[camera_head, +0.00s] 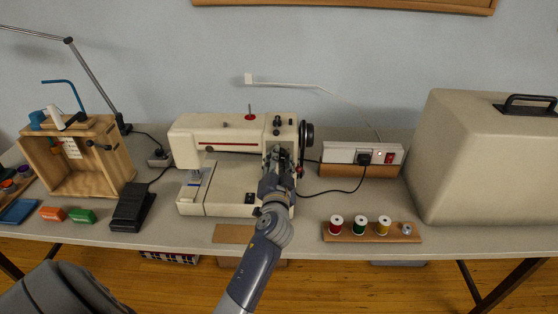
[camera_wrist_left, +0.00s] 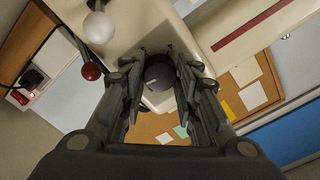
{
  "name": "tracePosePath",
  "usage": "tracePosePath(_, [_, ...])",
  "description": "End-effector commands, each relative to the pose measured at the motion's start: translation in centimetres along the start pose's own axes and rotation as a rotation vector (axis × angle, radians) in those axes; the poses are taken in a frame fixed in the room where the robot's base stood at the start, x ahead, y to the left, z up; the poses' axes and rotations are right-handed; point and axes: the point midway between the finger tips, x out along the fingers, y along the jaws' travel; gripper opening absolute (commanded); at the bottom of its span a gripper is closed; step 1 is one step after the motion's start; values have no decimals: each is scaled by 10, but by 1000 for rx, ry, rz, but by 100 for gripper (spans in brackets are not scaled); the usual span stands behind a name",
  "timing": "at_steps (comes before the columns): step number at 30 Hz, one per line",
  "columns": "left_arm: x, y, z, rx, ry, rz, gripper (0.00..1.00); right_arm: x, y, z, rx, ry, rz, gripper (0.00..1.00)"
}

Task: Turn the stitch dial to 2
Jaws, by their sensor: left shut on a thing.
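The cream sewing machine (camera_head: 225,135) with a red stripe stands in the middle of the table. My left gripper (camera_head: 280,150) reaches its right-hand column from the front and hides that part in the head view. In the left wrist view, the fingers of my left gripper (camera_wrist_left: 157,62) are closed on both sides of the dark round stitch dial (camera_wrist_left: 160,76). A small pale mark shows on the dial, but I cannot read a number or its setting. A white ball-ended lever (camera_wrist_left: 98,27) and a red ball-ended one (camera_wrist_left: 91,71) are close by. My right gripper is not in view.
A power strip (camera_head: 345,153) with a cable is right of the machine, behind a thread rack (camera_head: 345,239) with spools. A large beige case (camera_head: 470,160) stands far right. A black foot pedal (camera_head: 132,208) and a wooden box (camera_head: 85,185) are left.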

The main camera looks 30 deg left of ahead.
Motion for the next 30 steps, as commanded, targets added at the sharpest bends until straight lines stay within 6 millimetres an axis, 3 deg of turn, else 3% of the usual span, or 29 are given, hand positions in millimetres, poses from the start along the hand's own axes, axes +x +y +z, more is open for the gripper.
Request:
tracePosePath(13, [1,-3,-1,271,1,-4,6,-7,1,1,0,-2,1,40])
tracePosePath(30, [1,-3,-1,327,2,-5,6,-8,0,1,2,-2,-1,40])
